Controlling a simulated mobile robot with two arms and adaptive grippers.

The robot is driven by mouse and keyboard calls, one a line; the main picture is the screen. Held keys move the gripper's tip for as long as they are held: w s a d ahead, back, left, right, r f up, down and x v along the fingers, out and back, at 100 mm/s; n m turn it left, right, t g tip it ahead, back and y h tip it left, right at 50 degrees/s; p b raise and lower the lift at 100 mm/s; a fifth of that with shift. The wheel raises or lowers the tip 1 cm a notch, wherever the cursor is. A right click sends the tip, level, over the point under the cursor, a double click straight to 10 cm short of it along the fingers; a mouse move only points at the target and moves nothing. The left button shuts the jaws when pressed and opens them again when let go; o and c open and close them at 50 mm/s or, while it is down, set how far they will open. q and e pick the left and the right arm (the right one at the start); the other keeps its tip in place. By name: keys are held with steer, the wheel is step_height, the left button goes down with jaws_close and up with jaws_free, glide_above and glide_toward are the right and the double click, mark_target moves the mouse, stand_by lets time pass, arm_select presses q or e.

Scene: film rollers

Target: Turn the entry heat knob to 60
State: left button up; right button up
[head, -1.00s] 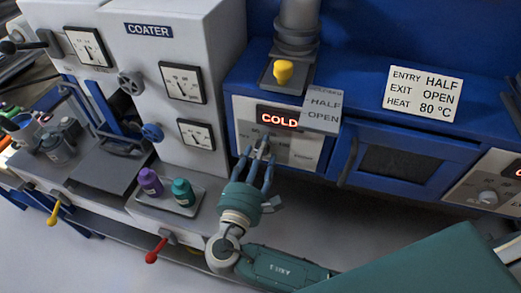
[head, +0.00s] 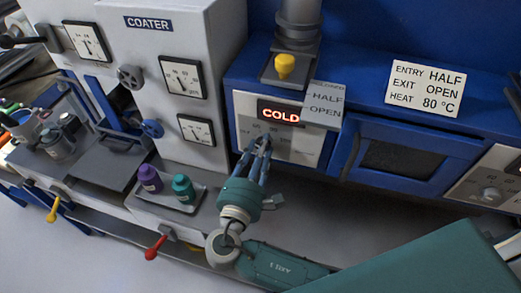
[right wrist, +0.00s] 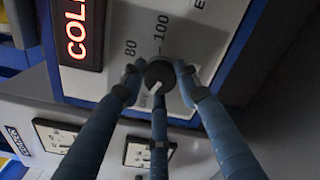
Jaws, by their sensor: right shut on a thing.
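The entry heat knob (right wrist: 160,72) is a dark round knob with a white pointer mark, on the light panel under the red COLD display (head: 281,113). My right gripper (head: 261,144) is shut on the knob, its blue fingers around it in the right wrist view. Marks 80 (right wrist: 130,48) and 100 (right wrist: 161,29) show on the panel near the knob. The white pointer aims down-left in that view, away from 80 and 100, towards a mark partly hidden by the fingers. In the head view the fingers hide the knob. My left gripper is not in view.
A sign (head: 426,88) reads entry HALF, exit OPEN, heat 80 °C. A grey label (head: 322,105) hangs beside the display. Another knob (head: 489,194) is far right.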

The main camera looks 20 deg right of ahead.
steer(key=shift+d+f+m+b, duration=0.1)
steer(key=shift+f+m+b, duration=0.05)
steer(key=shift+m+b, duration=3.95)
steer(key=shift+m, duration=0.3)
steer(key=o, duration=1.1)
steer(key=shift+s, duration=0.1)
steer(key=shift+o, duration=0.2)
steer(key=v, duration=1.2)
